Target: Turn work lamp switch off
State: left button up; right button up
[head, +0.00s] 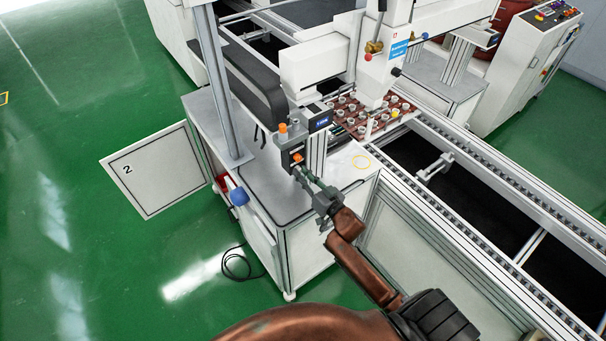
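A small dark control box (291,150) stands upright at the front corner of the white cabinet. It has an orange switch (297,158) on its face, and an orange knob (283,128) shows above it. I cannot read the switch's position. A long dark lamp-like bar (252,88) hangs from the grey post behind it. My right gripper (300,175) is just below and in front of the orange switch, its tips very close to the box. I cannot tell whether they touch, or whether the fingers are open or shut. My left gripper is out of view.
A small blue-lit display (320,122) is beside the box. A brown tray (372,117) with several small pots sits under the white dispensing machine (376,70). The conveyor rail (480,188) runs along the right.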

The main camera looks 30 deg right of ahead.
grip_shut()
jog(key=shift+n, duration=0.3)
jog(key=shift+n+p, duration=0.4)
jog(key=shift+n, duration=0.1)
jog(key=n+p, duration=0.1)
jog(key=n, duration=0.6)
jog(key=shift+a+n, duration=0.1)
jog(key=shift+n, duration=1.6)
